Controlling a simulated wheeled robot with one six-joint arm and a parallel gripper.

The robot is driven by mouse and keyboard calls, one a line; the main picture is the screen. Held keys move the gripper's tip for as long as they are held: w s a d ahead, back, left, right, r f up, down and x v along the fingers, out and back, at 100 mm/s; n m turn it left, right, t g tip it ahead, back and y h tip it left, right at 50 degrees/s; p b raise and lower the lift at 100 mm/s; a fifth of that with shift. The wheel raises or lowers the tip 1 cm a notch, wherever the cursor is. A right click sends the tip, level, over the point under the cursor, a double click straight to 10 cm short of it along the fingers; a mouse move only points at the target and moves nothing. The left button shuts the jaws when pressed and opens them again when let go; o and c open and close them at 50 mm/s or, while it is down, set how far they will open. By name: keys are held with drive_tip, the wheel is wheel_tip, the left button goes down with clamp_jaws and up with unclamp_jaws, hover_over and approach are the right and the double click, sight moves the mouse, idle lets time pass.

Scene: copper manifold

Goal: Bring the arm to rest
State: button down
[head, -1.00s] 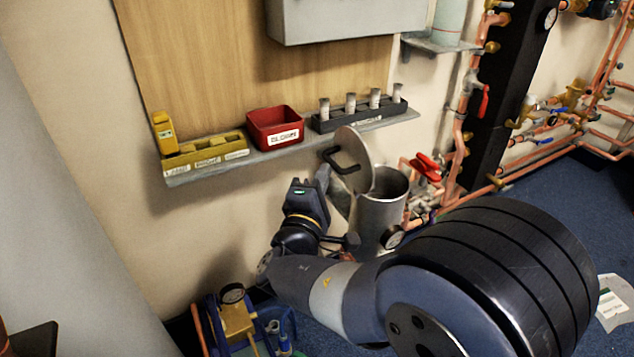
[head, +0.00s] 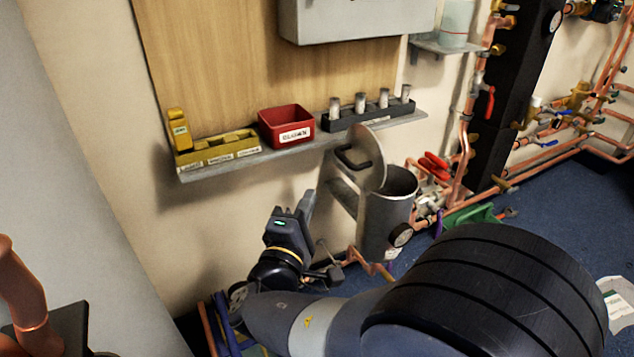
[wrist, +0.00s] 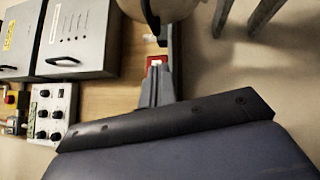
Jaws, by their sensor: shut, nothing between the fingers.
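My gripper (head: 308,203) is left of the metal pot in the head view, below the wall shelf, with its fingers pointing up. Its fingers also show in the wrist view (wrist: 157,88), together and with nothing between them. My arm runs from the lower right to the gripper. The grey metal pot (head: 384,220) has its round lid (head: 367,160) tipped up and open. The gripper looks close to the pot, but I cannot tell the exact gap.
The shelf (head: 228,168) holds a yellow rack (head: 218,152), a red bin (head: 286,126) and a dark holder (head: 366,115) with several metal cylinders. Copper pipes with a red valve handle (head: 435,165) stand right of the pot. Blue floor (head: 560,195) is open at the right.

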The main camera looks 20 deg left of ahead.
drive_tip(key=shift+s+d+f, duration=0.1)
drive_tip(key=shift+s+f, duration=0.1)
drive_tip(key=shift+s, duration=0.85)
drive_tip(key=shift+s+d+f, duration=0.1)
drive_tip(key=shift+s+f, duration=0.05)
drive_tip(key=shift+s, duration=0.9)
drive_tip(key=shift+w, duration=0.1)
